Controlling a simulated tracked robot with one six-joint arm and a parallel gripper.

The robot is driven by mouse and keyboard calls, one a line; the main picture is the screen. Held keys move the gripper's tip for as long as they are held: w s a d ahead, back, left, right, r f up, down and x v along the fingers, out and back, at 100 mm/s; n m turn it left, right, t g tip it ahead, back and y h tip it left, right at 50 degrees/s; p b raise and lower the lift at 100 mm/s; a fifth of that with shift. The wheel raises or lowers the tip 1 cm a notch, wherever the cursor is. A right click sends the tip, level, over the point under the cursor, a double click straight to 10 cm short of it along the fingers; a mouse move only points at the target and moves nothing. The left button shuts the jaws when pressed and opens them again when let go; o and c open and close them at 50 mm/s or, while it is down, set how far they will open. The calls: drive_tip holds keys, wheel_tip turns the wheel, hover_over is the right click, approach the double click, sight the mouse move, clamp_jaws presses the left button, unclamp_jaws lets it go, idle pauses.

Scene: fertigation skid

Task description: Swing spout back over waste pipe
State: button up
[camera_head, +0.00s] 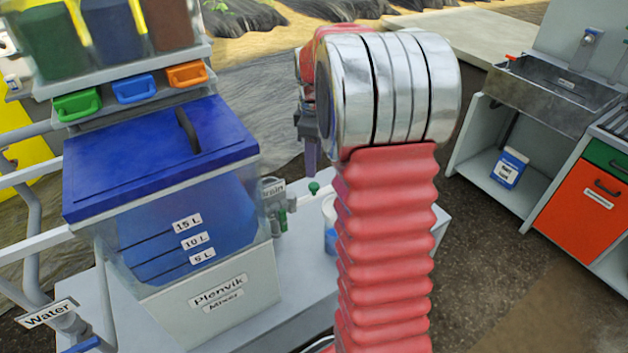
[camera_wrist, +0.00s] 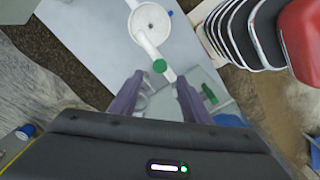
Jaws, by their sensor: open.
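The spout (camera_wrist: 150,50) is a thin white pipe with a green knob (camera_wrist: 160,66), seen from above in the wrist view. Its far end lies by the rim of a round white perforated piece (camera_wrist: 151,20), possibly the waste pipe's top; I cannot tell whether it is over it. My gripper (camera_wrist: 157,88) is open, its two purple fingers on either side of the spout's near part, close behind the knob. Nothing is clearly held. In the head view the green knob (camera_head: 314,188) shows beside my arm, which hides part of the spout; one purple finger (camera_head: 311,155) points down above it.
The blue-lidded mixer tank (camera_head: 190,250) stands left of the spout on a pale bench. A blue-and-white container (camera_head: 331,240) is partly behind my arm. Green valve parts (camera_head: 282,218) sit by the tank. A sink (camera_head: 555,92) and orange cabinet (camera_head: 590,205) stand right, across open floor.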

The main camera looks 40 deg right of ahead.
sight(314, 185)
wheel_tip(314, 185, down, 8)
drive_tip(key=shift+r, duration=0.1)
idle(0.4)
clamp_jaws()
idle(0.4)
